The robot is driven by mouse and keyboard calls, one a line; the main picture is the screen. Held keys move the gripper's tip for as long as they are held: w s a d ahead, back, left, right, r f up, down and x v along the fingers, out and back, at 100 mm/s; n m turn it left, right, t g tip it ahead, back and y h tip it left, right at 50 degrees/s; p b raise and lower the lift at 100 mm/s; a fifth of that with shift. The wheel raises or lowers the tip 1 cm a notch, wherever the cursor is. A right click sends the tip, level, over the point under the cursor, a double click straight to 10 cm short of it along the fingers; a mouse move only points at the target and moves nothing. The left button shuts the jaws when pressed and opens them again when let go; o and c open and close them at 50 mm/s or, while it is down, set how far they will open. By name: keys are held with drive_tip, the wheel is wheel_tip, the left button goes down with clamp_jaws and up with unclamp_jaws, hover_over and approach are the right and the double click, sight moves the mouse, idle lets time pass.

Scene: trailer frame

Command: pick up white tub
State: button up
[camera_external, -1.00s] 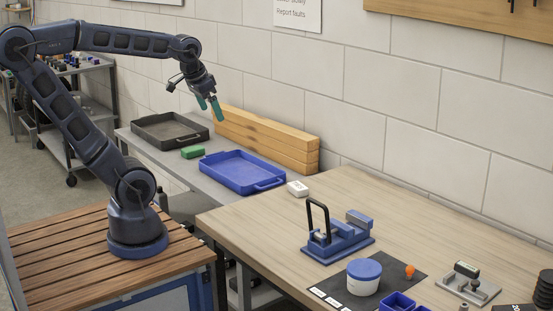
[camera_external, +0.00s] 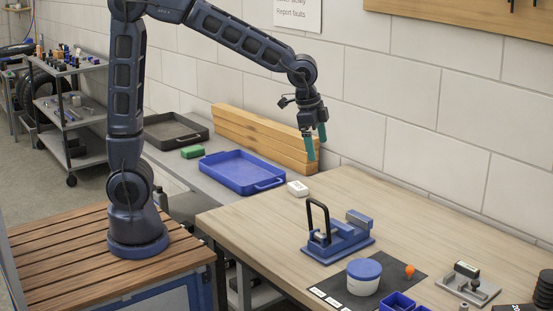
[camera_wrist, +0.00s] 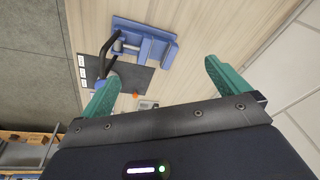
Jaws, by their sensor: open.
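The white tub (camera_external: 362,285) with a blue lid stands upright on a dark mat (camera_external: 326,290) near the front of the wooden table. My gripper (camera_external: 316,147) is open and empty, high above the table's back part, with its green fingers pointing down. It is well apart from the tub, above and behind it. In the wrist view my gripper (camera_wrist: 160,74) has its two fingers spread wide. A bit of blue by the left finger there may be the tub's lid; the finger hides most of that spot.
A blue fixture with a tall black handle (camera_external: 338,243) stands just behind the tub.

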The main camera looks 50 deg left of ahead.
drive_tip(key=s+d+f+m+g, duration=0.1)
drive_tip(key=d+f+m, duration=0.15)
drive_tip(key=d, duration=0.45)
drive_tip(key=s+d+f+m, duration=0.1)
drive_tip(key=d+f, duration=0.3)
drive_tip(key=d, duration=0.4)
drive_tip(key=m+g, duration=0.1)
drive_tip(key=m, duration=0.2)
approach(364, 267)
drive_tip(key=shift+f, duration=0.4)
drive_tip(key=shift+d+f, duration=0.25)
drive_tip(key=shift+f, duration=1.55)
drive_tip(key=shift+d+f, duration=0.2)
drive_tip(key=shift+f, duration=1.6)
drive_tip(key=shift+d+f, duration=0.25)
drive_tip(key=shift+f, duration=1.5)
drive_tip(key=c, duration=1.2)
drive_tip(key=shift+r, duration=0.1)
